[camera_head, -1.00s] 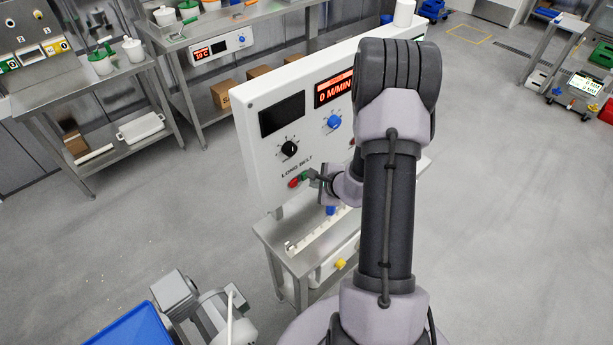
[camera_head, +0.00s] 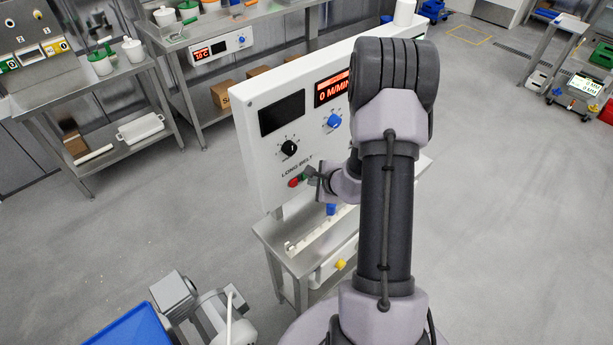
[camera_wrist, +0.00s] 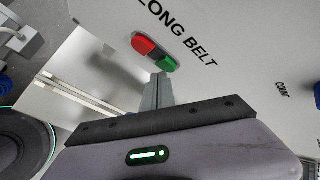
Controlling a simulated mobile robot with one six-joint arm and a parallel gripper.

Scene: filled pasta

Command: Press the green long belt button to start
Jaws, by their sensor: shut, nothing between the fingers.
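The white control panel (camera_head: 262,165) carries the "LONG BELT" label. Below the label are a red button (camera_wrist: 143,45) and a green button (camera_wrist: 167,64), side by side. In the head view the red button (camera_head: 293,182) shows, and the green one is mostly covered by my gripper (camera_head: 314,176). In the wrist view my gripper (camera_wrist: 158,78) is shut and empty, its fingertips right at the lower edge of the green button. I cannot tell whether they touch it. The panel's dark left display (camera_head: 282,114) shows nothing lit.
A black knob (camera_head: 289,147) and a blue knob (camera_head: 332,120) sit above the buttons. An orange display (camera_head: 331,88) reads 0 M/MIN. A steel table (camera_head: 292,262) stands below the panel, and a blue tray (camera_head: 130,330) is at lower left.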

